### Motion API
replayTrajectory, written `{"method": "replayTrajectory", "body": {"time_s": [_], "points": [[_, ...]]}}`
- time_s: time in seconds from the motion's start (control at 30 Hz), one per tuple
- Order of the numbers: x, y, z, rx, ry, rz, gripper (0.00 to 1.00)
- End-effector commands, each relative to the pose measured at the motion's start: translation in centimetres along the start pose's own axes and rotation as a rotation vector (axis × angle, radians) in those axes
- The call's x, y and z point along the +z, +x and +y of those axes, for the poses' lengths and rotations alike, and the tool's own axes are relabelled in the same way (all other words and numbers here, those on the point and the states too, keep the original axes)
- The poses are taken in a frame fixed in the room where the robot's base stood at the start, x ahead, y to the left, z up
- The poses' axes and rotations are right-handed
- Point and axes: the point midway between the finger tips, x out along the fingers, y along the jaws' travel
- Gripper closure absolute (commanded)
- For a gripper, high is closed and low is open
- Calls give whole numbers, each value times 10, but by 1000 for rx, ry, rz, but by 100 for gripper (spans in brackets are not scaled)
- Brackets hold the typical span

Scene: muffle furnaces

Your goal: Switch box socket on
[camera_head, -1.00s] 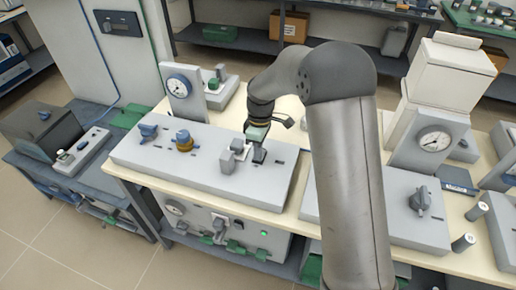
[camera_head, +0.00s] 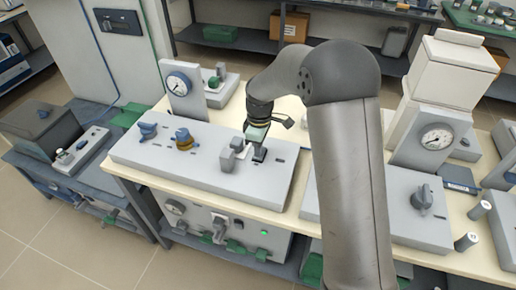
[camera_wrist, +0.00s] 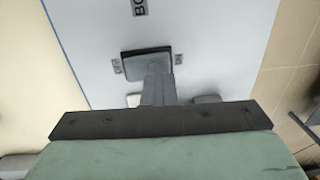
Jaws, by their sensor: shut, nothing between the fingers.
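The box socket panel, a long light grey housing (camera_head: 200,190), lies on the table in the head view. My gripper (camera_head: 259,153) is low over its right part, beside grey blocks (camera_head: 228,160). In the wrist view a dark rectangular switch (camera_wrist: 148,60) sits on the pale panel (camera_wrist: 210,45), between small labels, one seeming to read OFF. A partly cut-off label starting "BO" is above it. My closed gripper (camera_wrist: 158,72) points at the switch and overlaps its lower edge. I cannot tell whether they touch. The gripper holds nothing, and its body hides the panel's near part.
A blue knob (camera_head: 147,131) and a brass-based knob (camera_head: 184,139) stand on the panel's left part. A round gauge (camera_head: 179,84) stands behind it. A second grey housing with a knob (camera_head: 422,199) lies to the right, past my arm.

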Motion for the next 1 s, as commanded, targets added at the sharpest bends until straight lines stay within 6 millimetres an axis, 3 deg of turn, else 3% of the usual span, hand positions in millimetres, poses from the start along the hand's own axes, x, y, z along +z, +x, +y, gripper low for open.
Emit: {"method": "replayTrajectory", "body": {"time_s": [0.2,0.57,0.67,1.0], "points": [[1,-4,10,2,2,0,100],[0,-8,10,2,1,1,100],[1,-19,8,3,1,1,100],[0,-87,-7,7,1,3,100]]}}
